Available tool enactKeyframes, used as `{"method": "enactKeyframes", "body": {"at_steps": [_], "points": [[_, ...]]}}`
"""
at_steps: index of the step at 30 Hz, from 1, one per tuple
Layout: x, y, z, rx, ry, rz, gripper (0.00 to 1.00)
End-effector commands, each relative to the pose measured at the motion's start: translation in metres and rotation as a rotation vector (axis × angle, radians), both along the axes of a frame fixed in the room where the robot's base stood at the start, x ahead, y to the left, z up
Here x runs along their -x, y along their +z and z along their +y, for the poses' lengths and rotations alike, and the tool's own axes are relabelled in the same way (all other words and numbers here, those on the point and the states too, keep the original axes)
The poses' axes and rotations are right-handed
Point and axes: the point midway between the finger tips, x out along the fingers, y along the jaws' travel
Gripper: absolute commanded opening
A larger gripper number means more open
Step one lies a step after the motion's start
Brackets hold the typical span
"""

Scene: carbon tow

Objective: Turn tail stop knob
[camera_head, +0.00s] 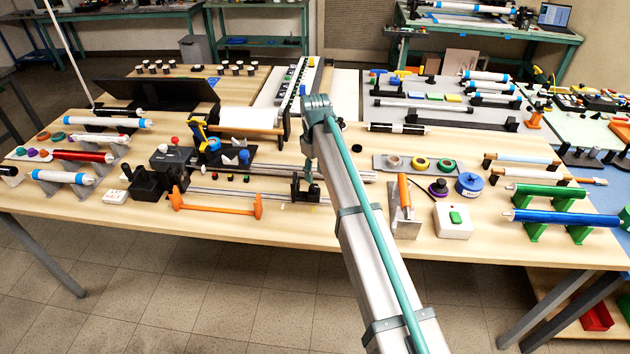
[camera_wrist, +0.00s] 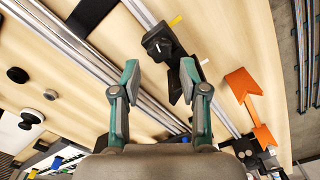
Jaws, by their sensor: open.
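The tail stop is a black block on the twin metal rails (camera_head: 240,193). It stands near their right part in the head view (camera_head: 305,187), partly beside my arm. In the wrist view the tail stop (camera_wrist: 163,44) lies just beyond my fingertips, with a short yellow pin and a pale pin sticking out from it. Which part is its knob I cannot tell for sure. My gripper (camera_wrist: 159,76) is open and empty, its teal and grey fingers spread on either side of the tail stop's near black part. In the head view my arm mostly hides the gripper.
An orange double-ended bracket (camera_head: 215,203) lies in front of the rails, and also shows in the wrist view (camera_wrist: 250,100). A black drive box (camera_head: 150,182) stands at the rails' left end. An orange-handled trowel (camera_head: 404,210) and a white button box (camera_head: 453,220) are to the right.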

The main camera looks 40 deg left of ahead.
Motion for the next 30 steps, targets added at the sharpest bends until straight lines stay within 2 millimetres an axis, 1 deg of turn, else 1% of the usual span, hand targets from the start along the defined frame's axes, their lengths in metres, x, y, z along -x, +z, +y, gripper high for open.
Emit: {"method": "enactKeyframes", "body": {"at_steps": [1, 6, 9, 12, 17, 30], "points": [[-0.001, 0.012, 0.001, -0.001, 0.000, -0.001, 0.44], [-0.001, 0.042, 0.001, -0.001, 0.000, -0.001, 0.44], [-0.001, 0.056, 0.001, -0.001, 0.000, -0.001, 0.44], [0.000, 0.065, 0.000, 0.000, 0.000, 0.000, 0.44], [0.000, 0.071, 0.000, 0.000, 0.000, 0.000, 0.44], [-0.002, 0.070, -0.001, -0.001, -0.004, -0.001, 0.44]]}}
